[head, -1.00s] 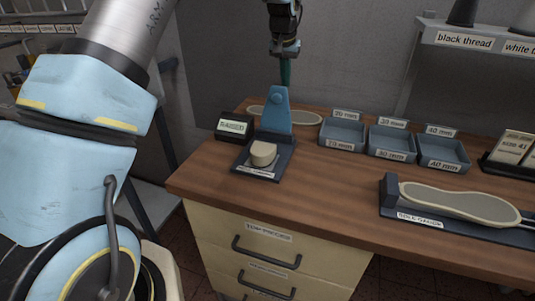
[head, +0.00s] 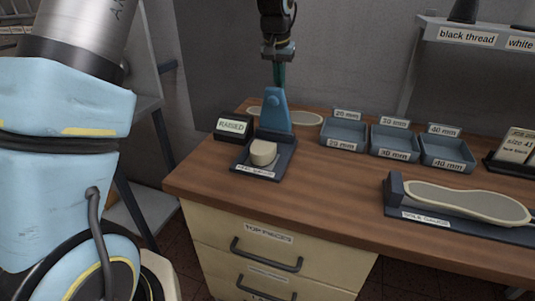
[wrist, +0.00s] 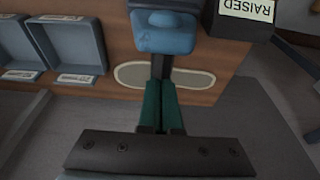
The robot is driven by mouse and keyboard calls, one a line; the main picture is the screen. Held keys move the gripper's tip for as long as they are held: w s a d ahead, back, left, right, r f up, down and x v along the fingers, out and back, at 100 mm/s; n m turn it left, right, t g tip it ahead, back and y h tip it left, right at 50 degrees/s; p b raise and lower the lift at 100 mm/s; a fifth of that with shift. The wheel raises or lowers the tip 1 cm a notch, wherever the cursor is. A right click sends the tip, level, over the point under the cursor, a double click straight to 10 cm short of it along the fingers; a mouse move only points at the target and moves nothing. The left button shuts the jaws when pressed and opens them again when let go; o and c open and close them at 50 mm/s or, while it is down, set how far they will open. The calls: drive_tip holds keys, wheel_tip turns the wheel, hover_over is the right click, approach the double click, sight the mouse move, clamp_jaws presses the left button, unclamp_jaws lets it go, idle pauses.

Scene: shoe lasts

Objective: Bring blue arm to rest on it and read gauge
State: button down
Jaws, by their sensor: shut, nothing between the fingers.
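The blue arm (head: 274,112) stands raised at the back of a dark gauge base (head: 247,171). A cream heel-shaped block (head: 263,153) sits on the base in front of it, apart from the arm. The gauge display (head: 233,126) to the left reads RAISED; it also shows in the wrist view (wrist: 247,10). My gripper (head: 279,84) has green fingers, shut and empty, pointing down at the far side of the blue arm's top. In the wrist view the shut fingers (wrist: 161,88) lie just below the blue arm (wrist: 163,32); contact is unclear.
A flat sole shape (head: 308,118) lies behind the gauge. Blue-grey trays (head: 344,133) labelled in mm stand to the right. A sole gauge (head: 466,203) lies at the front right. The wooden tabletop (head: 320,195) between is clear. A thread shelf (head: 470,25) is above right.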

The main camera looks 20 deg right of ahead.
sight(276, 88)
drive_tip(key=shift+s+a+b, duration=0.6)
drive_tip(key=shift+s+a, duration=0.6)
drive_tip(key=shift+s, duration=0.1)
drive_tip(key=r+p, duration=0.2)
drive_tip(key=w+d+r+p, duration=0.1)
drive_tip(key=r+p, duration=0.4)
drive_tip(key=r, duration=0.1)
drive_tip(key=shift+w+d+r, duration=0.1)
drive_tip(key=shift+w+d, duration=0.15)
drive_tip(key=s+a+f+n+y, duration=0.1)
drive_tip(key=a+f+n, duration=0.1)
drive_tip(key=a, duration=0.9)
drive_tip(key=a+f+n, duration=0.2)
drive_tip(key=a, duration=1)
drive_tip(key=s+a+f+n, duration=0.3)
drive_tip(key=s+a, duration=0.9)
drive_tip(key=a, duration=0.4)
drive_tip(key=shift+s+a+f+y, duration=0.15)
drive_tip(key=shift+s+f+y, duration=0.25)
drive_tip(key=shift+f, duration=0.1)
